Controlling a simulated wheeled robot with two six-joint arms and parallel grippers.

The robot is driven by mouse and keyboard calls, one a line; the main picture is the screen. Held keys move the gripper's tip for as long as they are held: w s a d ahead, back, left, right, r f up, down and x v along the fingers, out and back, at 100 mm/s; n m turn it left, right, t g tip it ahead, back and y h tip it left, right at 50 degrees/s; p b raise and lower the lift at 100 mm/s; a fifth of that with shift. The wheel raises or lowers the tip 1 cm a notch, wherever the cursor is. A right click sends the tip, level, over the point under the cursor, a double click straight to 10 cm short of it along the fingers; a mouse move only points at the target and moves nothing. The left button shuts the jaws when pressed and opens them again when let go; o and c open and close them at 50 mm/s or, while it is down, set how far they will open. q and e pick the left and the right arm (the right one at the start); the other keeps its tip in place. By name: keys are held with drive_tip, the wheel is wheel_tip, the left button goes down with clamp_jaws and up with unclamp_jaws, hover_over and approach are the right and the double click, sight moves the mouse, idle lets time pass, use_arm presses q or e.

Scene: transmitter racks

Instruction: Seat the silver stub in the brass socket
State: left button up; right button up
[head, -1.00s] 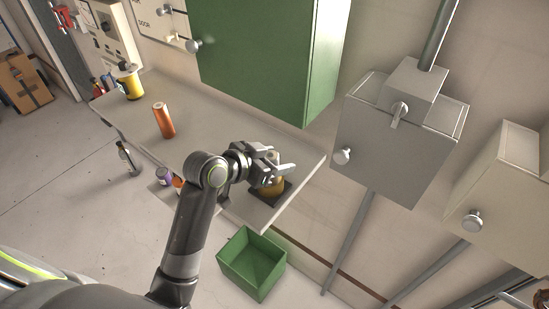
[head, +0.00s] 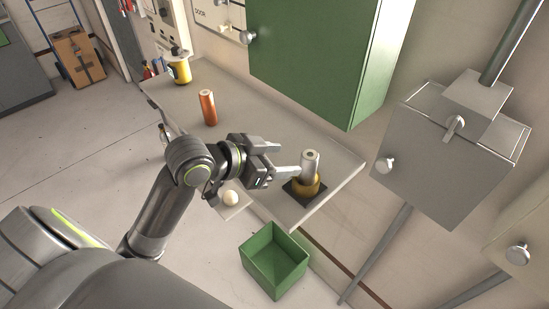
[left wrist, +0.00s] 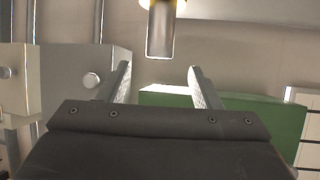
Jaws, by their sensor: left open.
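The silver stub (head: 311,161) stands upright in the brass socket (head: 305,187), which sits on a dark square base plate (head: 292,189) near the right end of the shelf. How deep the stub sits inside is hidden. My left gripper (head: 287,160) is open and empty, just left of the stub, its fingers pointing toward it. In the left wrist view the stub (left wrist: 160,32) shows upside down beyond the open fingertips, with the brass socket (left wrist: 168,5) cut off at the top edge. My right gripper is not in view.
The shelf (head: 325,165) also holds an orange cylinder (head: 208,108) and a yellow spool-like part (head: 180,68). A green cabinet (head: 315,55) hangs above it. An open green bin (head: 275,262) is below the shelf. A grey wall box (head: 435,155) is to the right.

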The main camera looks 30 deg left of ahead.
use_arm(q)
drive_tip(key=shift+s+a+r, duration=0.25)
drive_tip(key=shift+s+r, duration=0.1)
drive_tip(key=shift+s, duration=0.15)
drive_tip(key=s+a+f+n+g+y, duration=0.3)
drive_tip(key=s+a+f+n+y, duration=0.15)
drive_tip(key=s+f, duration=0.65)
drive_tip(key=s+a+f+n+g+y, duration=0.35)
drive_tip(key=s+a+f, duration=0.25)
drive_tip(key=s+f, duration=0.4)
wheel_tip(320, 180, down, 28)
drive_tip(key=a+m+g+b, duration=0.1)
drive_tip(key=g+b, duration=0.1)
drive_tip(key=b, duration=0.1)
drive_tip(key=s+d+f+b, duration=0.1)
drive_tip(key=s+f+b, duration=0.2)
drive_tip(key=s+f, duration=1.1)
wheel_tip(320, 180, down, 4)
drive_tip(key=shift+s+f+g+h, duration=0.25)
drive_tip(key=shift+s+g+h, duration=0.05)
drive_tip(key=shift+g+h, duration=0.1)
drive_tip(key=shift+d, duration=0.1)
